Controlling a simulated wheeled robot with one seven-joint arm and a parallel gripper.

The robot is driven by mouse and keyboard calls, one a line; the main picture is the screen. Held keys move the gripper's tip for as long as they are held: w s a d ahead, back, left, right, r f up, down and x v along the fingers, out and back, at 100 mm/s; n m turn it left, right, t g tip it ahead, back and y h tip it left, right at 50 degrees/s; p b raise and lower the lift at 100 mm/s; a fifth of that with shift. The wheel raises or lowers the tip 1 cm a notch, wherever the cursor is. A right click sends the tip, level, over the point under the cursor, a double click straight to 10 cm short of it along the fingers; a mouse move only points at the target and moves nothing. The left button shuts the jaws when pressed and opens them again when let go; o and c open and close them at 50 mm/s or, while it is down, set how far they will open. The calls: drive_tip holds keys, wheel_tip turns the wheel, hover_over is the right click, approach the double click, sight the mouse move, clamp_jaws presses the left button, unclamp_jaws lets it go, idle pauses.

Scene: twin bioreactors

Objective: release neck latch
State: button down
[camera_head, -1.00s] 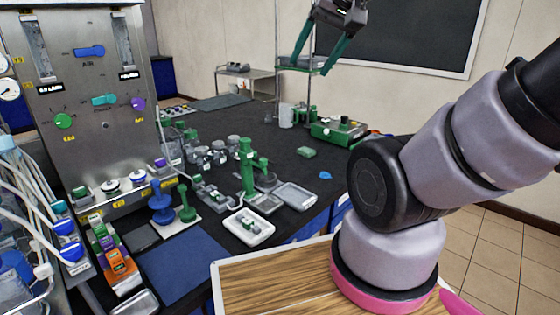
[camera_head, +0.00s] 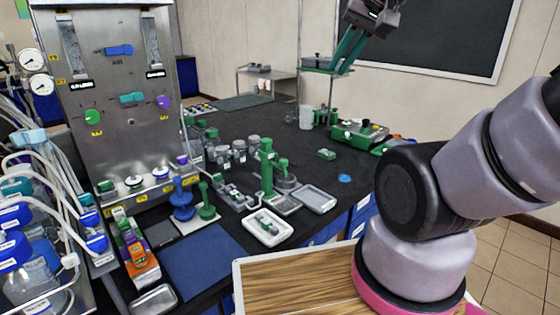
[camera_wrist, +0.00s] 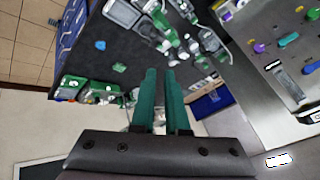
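My gripper (camera_head: 340,65) is high at the top of the head view, above the far part of the bench and well away from the left equipment. Its two green fingers point down. In the wrist view my gripper (camera_wrist: 160,72) has its fingers close together, with a narrow gap and nothing held between them. I cannot make out a neck latch in either view. A clear vessel (camera_head: 50,275) with blue fittings and tubes stands at the lower left, partly cut off by the frame edge.
A steel control panel (camera_head: 110,100) with coloured knobs stands at the left. The black bench (camera_head: 345,200) carries a green press (camera_head: 267,168), a white tray (camera_head: 286,233), a blue mat (camera_head: 205,265) and a green-based device (camera_head: 358,132). A wooden surface (camera_head: 300,283) lies in front.

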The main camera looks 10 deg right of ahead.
drive_tip(key=w+a+f+m+g+y, duration=0.1)
drive_tip(key=w+a+f+m+y, duration=0.55)
drive_tip(key=w+f+m, duration=0.5)
drive_tip(key=w+d+f+m+t+h, duration=0.1)
drive_tip(key=w+d+f+m+h, duration=0.1)
drive_tip(key=w+f+m, duration=0.3)
drive_tip(key=w+d+f+m+t+h, duration=0.1)
drive_tip(key=w+d+f+m+h, duration=0.1)
drive_tip(key=w+d+f+m, duration=0.3)
wheel_tip(320, 180, down, 7)
drive_tip(key=m, duration=0.4)
drive_tip(key=shift+w, duration=0.35)
drive_tip(key=shift+d, duration=0.1)
approach(275, 160)
drive_tip(key=f, duration=0.1)
drive_tip(key=w+f, duration=0.1)
drive_tip(key=a+f, duration=0.1)
drive_tip(key=shift+w+a+f, duration=0.1)
drive_tip(key=shift+w+f, duration=0.2)
drive_tip(key=shift+w, duration=0.1)
drive_tip(key=shift+w+a, duration=0.35)
drive_tip(key=shift+w, duration=0.3)
